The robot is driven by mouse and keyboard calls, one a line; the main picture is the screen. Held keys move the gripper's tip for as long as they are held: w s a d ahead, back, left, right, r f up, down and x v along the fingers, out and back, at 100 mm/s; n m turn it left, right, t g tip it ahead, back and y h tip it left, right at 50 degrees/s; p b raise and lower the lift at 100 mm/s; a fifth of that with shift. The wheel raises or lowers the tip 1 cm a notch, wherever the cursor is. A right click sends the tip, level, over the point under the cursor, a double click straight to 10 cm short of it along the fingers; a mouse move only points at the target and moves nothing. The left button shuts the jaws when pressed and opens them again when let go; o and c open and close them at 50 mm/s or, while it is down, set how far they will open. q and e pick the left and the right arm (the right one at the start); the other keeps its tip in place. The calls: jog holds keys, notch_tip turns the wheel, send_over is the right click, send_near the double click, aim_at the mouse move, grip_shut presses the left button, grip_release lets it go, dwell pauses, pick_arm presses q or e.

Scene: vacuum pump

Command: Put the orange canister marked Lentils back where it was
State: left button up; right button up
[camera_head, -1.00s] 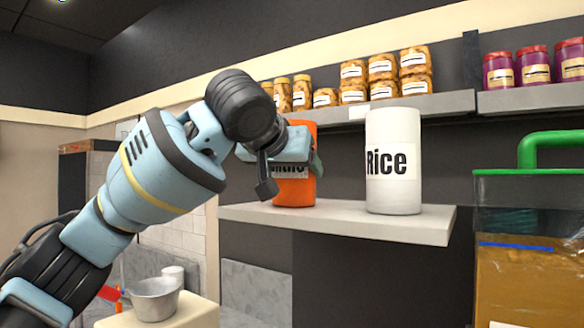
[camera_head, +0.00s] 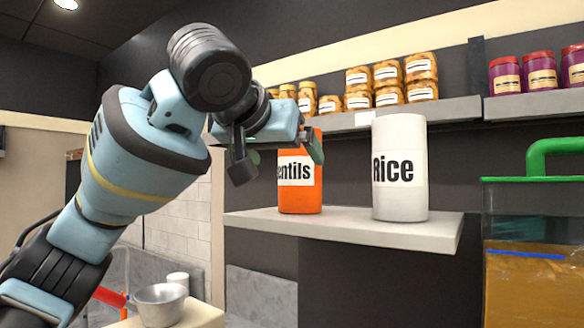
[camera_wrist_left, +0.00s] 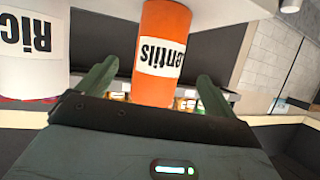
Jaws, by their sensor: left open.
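The orange canister (camera_head: 300,195) with a white label reading "entils" stands upright on the light shelf (camera_head: 345,228), left of the white Rice canister (camera_head: 400,170). My left gripper (camera_head: 282,157) is open at the canister's upper left, in front of part of it. In the left wrist view the orange canister (camera_wrist_left: 162,50) appears upside down, beyond and between the two spread green fingers (camera_wrist_left: 155,85), with gaps on both sides. The Rice canister (camera_wrist_left: 30,50) shows at the left there. My right gripper is not in view.
Jars of yellow-brown food (camera_head: 390,80) and purple jars with red lids (camera_head: 540,72) stand on the upper shelf (camera_head: 440,110). A green-lidded tank (camera_head: 530,240) stands at the right. A metal pot (camera_head: 160,304) sits low at the left.

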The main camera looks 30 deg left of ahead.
pick_arm(q)
jog(key=shift+v, duration=2)
jog(key=shift+w+f, duration=0.1)
jog(key=shift+w, duration=0.05)
